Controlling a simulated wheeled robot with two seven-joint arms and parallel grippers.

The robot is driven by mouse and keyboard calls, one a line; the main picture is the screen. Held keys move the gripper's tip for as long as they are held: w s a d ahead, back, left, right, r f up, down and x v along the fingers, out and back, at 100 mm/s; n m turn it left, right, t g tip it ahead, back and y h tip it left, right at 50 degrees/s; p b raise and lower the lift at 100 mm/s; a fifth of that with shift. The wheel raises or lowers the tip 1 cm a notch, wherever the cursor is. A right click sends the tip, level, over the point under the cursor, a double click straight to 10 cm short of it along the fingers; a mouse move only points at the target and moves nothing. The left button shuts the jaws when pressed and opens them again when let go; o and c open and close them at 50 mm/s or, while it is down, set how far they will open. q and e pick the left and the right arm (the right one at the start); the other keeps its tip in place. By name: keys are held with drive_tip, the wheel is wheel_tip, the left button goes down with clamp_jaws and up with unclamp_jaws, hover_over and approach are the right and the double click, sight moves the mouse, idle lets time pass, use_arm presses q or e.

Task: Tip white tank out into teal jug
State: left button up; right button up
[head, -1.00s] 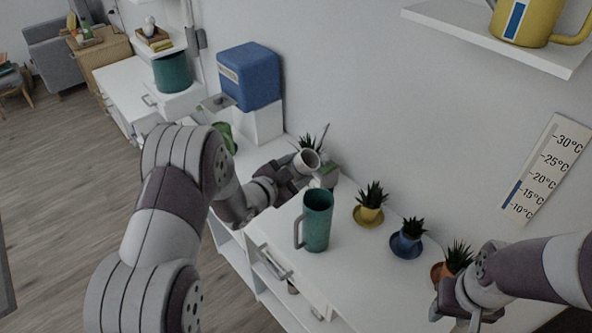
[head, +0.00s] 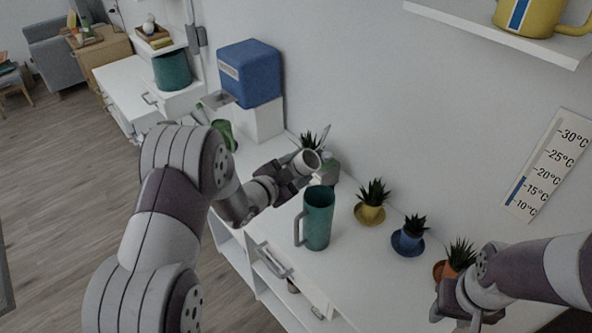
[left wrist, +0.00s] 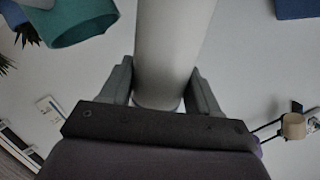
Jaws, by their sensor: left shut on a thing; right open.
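The teal jug (head: 318,222) stands upright on the white desk, its grey handle on the left. It also shows at the upper left of the left wrist view (left wrist: 85,22). My left gripper (head: 298,177) is shut on the white tank (head: 308,160), which is held tilted with its round mouth towards the jug. In the left wrist view the tank (left wrist: 170,45) runs between the two fingers. The tank is behind and left of the jug, apart from it; its contents cannot be seen. My right gripper (head: 458,312) is open at the lower right, by the orange pot.
Potted plants in yellow (head: 370,212), blue (head: 408,240) and orange (head: 445,270) pots line the wall right of the jug. A blue dispenser (head: 250,75) stands at the back, with a green item (head: 224,134) near it. A wall shelf (head: 480,32) holds a yellow watering can (head: 540,18).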

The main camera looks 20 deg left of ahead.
use_arm(q)
drive_tip(key=shift+f+b, duration=0.35)
drive_tip(key=shift+b, duration=0.2)
idle(0.6)
drive_tip(key=shift+f+m, duration=0.15)
drive_tip(key=shift+m, duration=0.25)
drive_tip(key=shift+a+f+y+b, duration=0.1)
drive_tip(key=shift+f+y+b, duration=0.2)
drive_tip(key=shift+b, duration=0.3)
drive_tip(key=shift+a+f+m+b, duration=0.1)
drive_tip(key=shift+f+m+b, duration=0.05)
drive_tip(key=shift+m+b, duration=0.45)
idle(0.9)
drive_tip(key=shift+f, duration=0.1)
drive_tip(key=shift+y+b, duration=0.3)
drive_tip(key=shift+b, duration=0.05)
drive_tip(key=shift+b, duration=0.35)
idle(0.5)
drive_tip(key=shift+f+m, duration=0.1)
drive_tip(key=shift+m, duration=0.2)
drive_tip(key=shift+b, duration=0.45)
